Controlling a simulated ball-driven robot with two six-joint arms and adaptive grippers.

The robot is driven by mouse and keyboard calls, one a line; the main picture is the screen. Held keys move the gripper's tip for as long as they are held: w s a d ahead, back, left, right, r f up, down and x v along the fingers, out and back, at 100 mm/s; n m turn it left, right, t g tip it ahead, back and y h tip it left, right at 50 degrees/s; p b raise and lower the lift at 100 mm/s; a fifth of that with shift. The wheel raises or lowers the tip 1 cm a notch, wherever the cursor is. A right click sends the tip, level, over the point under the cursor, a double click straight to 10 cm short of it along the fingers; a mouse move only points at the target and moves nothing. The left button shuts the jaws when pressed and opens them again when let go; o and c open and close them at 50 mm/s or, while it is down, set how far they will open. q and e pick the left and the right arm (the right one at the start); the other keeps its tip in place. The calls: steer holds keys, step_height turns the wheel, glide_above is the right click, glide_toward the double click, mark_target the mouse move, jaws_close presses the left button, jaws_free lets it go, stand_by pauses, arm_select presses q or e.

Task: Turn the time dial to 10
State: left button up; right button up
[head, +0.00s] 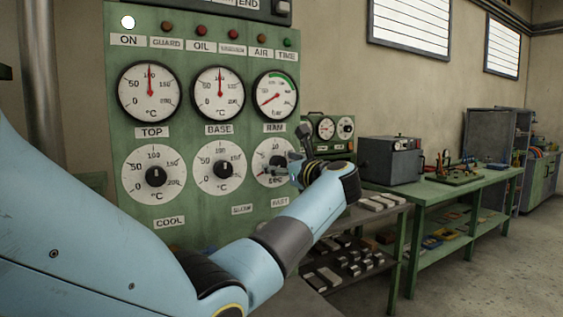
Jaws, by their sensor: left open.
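A green control panel (205,235) fills the left part of the head view. The time dial appears to be the white round dial (264,154) at the lower right of the panel, with a 10 printed near its top. My left gripper (292,170) is open in front of this dial's right side and covers much of it. The dial's knob is mostly hidden, so I cannot tell its setting or whether the gripper touches it. My right gripper is not in view.
Two black-knobbed dials, the left one (154,176) and the middle one (219,175), sit beside it. Gauges with red needles (151,91) are above. A low rack with metal blocks (345,262) and a green workbench (450,190) stand to the right. Open floor (490,270) lies beyond.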

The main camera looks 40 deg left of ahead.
arm_select(q)
steer(key=shift+a, duration=0.2)
steer(key=c, duration=1.2)
